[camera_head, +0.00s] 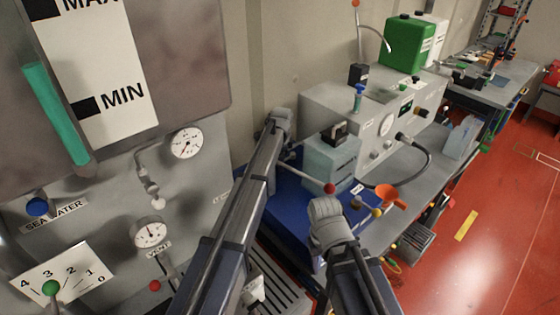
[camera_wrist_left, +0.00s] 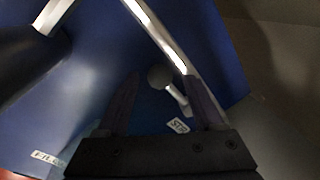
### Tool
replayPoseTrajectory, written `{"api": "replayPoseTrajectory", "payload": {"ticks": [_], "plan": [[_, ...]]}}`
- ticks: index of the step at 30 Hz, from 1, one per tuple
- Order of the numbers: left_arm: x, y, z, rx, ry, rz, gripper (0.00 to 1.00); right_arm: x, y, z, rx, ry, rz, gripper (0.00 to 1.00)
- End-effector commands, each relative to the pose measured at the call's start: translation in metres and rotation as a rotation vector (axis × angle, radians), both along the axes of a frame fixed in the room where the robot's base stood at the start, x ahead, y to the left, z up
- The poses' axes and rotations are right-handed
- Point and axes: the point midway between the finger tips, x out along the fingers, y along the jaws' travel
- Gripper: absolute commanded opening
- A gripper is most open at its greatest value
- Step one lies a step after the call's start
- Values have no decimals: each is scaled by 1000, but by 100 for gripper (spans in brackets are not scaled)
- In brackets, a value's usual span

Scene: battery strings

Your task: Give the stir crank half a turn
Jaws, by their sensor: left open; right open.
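The stir crank shows in the left wrist view as a round grey knob (camera_wrist_left: 160,77) with a short pale metal stem, beside a small label that seems to read STIR (camera_wrist_left: 178,125). My left gripper (camera_wrist_left: 163,95) is open, its dark fingers on either side of the knob and stem. I cannot tell whether a finger touches the crank. In the head view my left arm hides this gripper and I cannot make out the crank. My right arm shows there with a rounded grey joint (camera_head: 327,215); its fingertips cannot be made out.
A blue unit (camera_head: 285,198) carries a pale blue tank (camera_head: 333,158). An orange funnel (camera_head: 390,196) and a red ball (camera_head: 330,188) are near my right arm. A grey wall panel (camera_head: 108,185) with gauges stands left. The red floor at right is largely clear.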

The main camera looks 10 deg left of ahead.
Motion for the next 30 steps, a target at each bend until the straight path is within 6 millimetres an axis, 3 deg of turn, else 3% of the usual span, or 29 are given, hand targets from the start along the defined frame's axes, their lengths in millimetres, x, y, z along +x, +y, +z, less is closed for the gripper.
{"api": "replayPoseTrajectory", "payload": {"ticks": [8,24,30], "plan": [[-1,0,9,0,0,0,68,0,0,9,0,0,0,50],[-13,-3,73,0,0,0,68,0,0,73,2,0,-10,50],[-15,-4,77,0,0,0,68,0,0,77,2,-1,-12,50]]}}
